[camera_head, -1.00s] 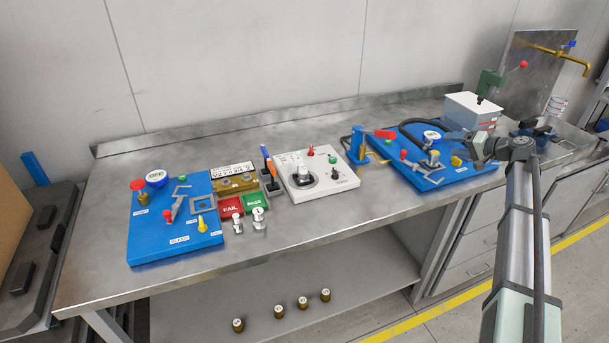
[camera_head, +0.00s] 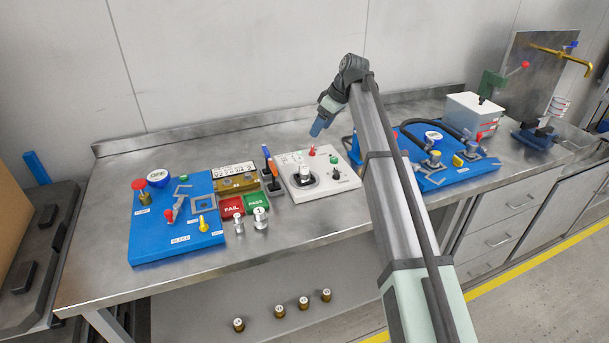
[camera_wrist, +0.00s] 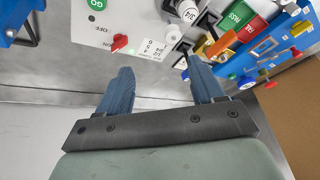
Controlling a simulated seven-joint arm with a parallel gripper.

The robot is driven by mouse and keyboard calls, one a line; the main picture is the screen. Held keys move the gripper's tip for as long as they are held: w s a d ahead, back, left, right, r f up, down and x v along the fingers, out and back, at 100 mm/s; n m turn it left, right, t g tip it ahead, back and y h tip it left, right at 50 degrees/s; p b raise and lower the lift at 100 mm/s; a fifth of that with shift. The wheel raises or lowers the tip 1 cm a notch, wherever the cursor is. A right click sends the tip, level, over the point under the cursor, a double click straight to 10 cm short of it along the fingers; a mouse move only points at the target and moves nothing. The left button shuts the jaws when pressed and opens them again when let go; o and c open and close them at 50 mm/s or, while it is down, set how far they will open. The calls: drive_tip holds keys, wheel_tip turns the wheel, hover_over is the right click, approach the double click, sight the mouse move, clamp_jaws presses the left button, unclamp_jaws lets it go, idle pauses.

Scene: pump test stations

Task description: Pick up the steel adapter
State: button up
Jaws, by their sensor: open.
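Two small silver cylinders with pale tops stand upright on the bench in front of the FAIL and PASS pads. The left one (camera_head: 238,223) is shorter and the right one (camera_head: 261,217) is taller. I cannot tell from their look which is the steel adapter. Another pale cylinder (camera_head: 305,173) sits in a dark round seat on the white control box (camera_head: 335,181). My gripper (camera_head: 316,131) is above the back of this box, to the right of both silver cylinders. In the wrist view its blue fingers (camera_wrist: 157,66) are apart with nothing between them.
A left blue station board (camera_head: 150,240) holds valves and a gauge. Pens stand in a holder (camera_head: 272,184) beside the box. A right blue board (camera_head: 470,173) lies partly behind my arm. Several brass fittings (camera_head: 304,303) stand on the lower shelf. The front bench strip is clear.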

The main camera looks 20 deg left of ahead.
drive_tip(key=s+a+n+h, duration=0.3)
drive_tip(key=s+h, duration=0.2)
drive_tip(key=s, duration=0.2)
hover_over(305, 167)
drive_tip(key=f, duration=0.7)
drive_tip(key=shift+s+f, duration=0.2)
drive_tip(key=shift+f, duration=0.05)
drive_tip(key=shift+w+f, duration=0.15)
drive_tip(key=shift+f, duration=1.3)
drive_tip(key=shift+w+f, duration=0.15)
drive_tip(key=shift+f, duration=1.3)
drive_tip(key=shift+c, duration=0.3)
clamp_jaws()
drive_tip(key=shift+r, duration=0.15)
